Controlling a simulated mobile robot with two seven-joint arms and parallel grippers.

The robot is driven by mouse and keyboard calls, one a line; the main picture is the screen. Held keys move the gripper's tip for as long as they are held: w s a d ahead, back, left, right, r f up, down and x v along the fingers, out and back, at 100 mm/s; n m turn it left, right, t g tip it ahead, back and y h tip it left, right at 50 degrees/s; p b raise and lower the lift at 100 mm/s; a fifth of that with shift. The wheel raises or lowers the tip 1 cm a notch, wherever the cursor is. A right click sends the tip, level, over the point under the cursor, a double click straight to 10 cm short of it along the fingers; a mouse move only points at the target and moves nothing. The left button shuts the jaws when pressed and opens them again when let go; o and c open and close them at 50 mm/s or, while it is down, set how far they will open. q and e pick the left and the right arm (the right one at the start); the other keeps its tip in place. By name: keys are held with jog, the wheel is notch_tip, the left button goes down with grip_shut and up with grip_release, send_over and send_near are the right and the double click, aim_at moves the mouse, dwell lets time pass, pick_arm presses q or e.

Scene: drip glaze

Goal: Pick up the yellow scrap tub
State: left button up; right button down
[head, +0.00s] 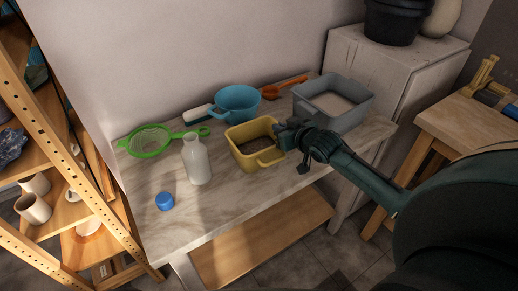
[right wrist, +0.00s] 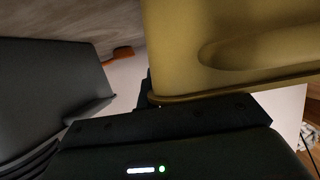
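The yellow scrap tub (head: 243,131) stands upright on the marbled table, with dark brown matter inside and a loop handle on its front side. My right gripper (head: 287,134) is at the tub's right wall near the rim, touching it or almost so. The right wrist view shows the tub's yellow wall (right wrist: 215,40) and rim very close, right against the dark gripper body (right wrist: 165,125). The fingertips are mostly hidden there, so I cannot tell if they are closed on the rim. My left gripper is not in view.
A white bottle (head: 196,160) and blue lid (head: 165,201) stand left of the tub.

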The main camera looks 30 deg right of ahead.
jog(key=shift+r, duration=0.2)
dwell(0.5)
jog(key=shift+r, duration=4.85)
